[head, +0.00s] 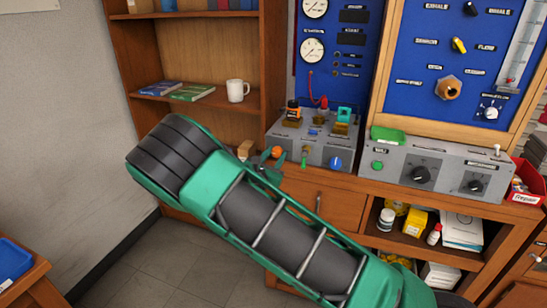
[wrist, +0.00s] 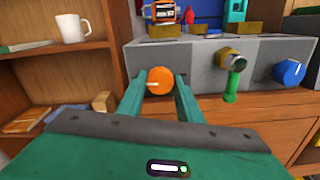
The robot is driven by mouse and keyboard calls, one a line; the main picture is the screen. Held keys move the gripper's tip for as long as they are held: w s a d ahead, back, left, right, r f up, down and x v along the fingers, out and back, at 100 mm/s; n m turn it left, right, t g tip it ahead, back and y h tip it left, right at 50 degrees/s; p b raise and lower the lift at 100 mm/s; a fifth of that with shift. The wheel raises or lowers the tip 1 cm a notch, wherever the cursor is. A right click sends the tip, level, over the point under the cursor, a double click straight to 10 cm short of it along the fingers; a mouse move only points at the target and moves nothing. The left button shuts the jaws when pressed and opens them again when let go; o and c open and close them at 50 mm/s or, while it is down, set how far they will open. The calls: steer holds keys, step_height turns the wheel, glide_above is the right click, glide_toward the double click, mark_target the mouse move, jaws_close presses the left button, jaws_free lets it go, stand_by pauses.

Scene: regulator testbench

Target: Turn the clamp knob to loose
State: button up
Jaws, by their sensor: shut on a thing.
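An orange knob (wrist: 160,81) sits on the front face of a grey bench unit (wrist: 198,72), with a white mark pointing left. My gripper (wrist: 160,88) is shut on the orange knob, one green finger on each side of it. In the head view the orange knob (head: 277,151) shows just beyond my gripper (head: 267,163), partly covered by the fingers. I cannot read a label saying which knob is the clamp knob. A blue knob (wrist: 290,71) with a white mark is at the right of the same face.
A brass valve with a hanging green lever (wrist: 231,86) stands between the knobs, close to my right finger. Orange (head: 293,112) and teal (head: 344,115) devices stand on top of the unit. A shelf with a white mug (head: 236,91) is at the left. A drawer lies below.

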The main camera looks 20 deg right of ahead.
steer(key=shift+a+f, duration=0.1)
steer(key=shift+a, duration=0.25)
steer(key=o, duration=1)
steer(key=shift+w, duration=0.1)
steer(key=shift+o, duration=0.2)
steer(key=shift+d, duration=0.15)
steer(key=v, duration=1)
steer(key=shift+s+a, duration=0.2)
steer(key=shift+s, duration=0.15)
steer(key=shift+d, duration=0.1)
